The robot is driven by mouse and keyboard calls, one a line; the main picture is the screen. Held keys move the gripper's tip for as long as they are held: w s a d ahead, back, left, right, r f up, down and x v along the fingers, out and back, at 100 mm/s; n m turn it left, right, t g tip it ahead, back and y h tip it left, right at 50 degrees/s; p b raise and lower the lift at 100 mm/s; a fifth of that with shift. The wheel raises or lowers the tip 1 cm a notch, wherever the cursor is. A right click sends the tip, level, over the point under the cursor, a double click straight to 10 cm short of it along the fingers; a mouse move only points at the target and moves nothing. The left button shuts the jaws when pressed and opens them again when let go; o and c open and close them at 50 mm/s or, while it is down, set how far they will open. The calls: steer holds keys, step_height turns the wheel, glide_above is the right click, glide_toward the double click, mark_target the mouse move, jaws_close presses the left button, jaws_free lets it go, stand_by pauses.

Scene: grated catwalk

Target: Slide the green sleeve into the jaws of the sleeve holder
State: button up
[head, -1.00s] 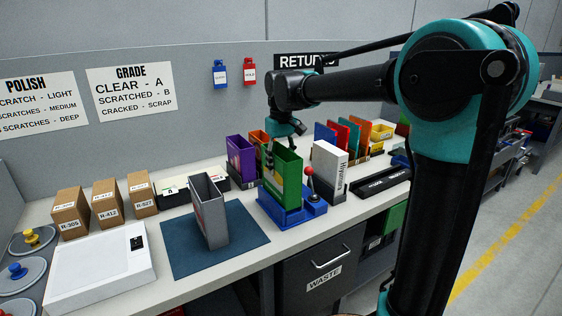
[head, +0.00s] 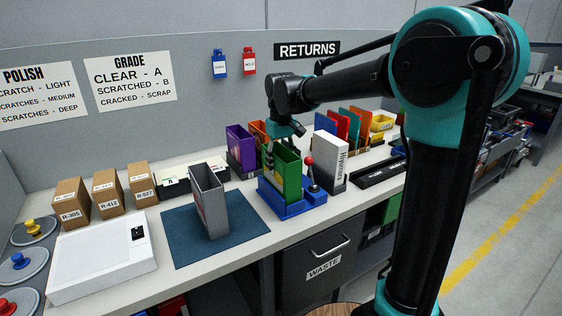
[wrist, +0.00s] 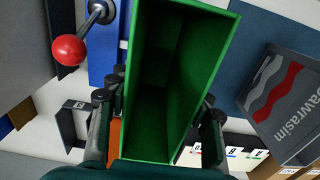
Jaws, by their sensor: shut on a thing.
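The green sleeve (head: 291,176) is an open-topped, upright box. It stands at the blue sleeve holder (head: 300,208), with its lower end behind the holder's front wall. A red-ball lever (head: 309,161) rises from the holder's right side. My gripper (head: 268,152) is shut on the sleeve near its top. In the wrist view my gripper (wrist: 160,120) has a finger on each side of the sleeve (wrist: 180,70), which looks empty inside. The blue holder (wrist: 104,50) and red ball (wrist: 68,50) show beside it. How deep the sleeve sits between the jaws is hidden.
A grey sleeve (head: 209,203) stands on a dark blue mat (head: 245,228) to the left. A white boxed sleeve (head: 330,161) stands close right of the holder. Purple and orange sleeves (head: 240,147) are behind. The mat's right part is free.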

steer(key=shift+f, duration=0.5)
steer(key=o, duration=1.1)
steer(key=o, duration=0.4)
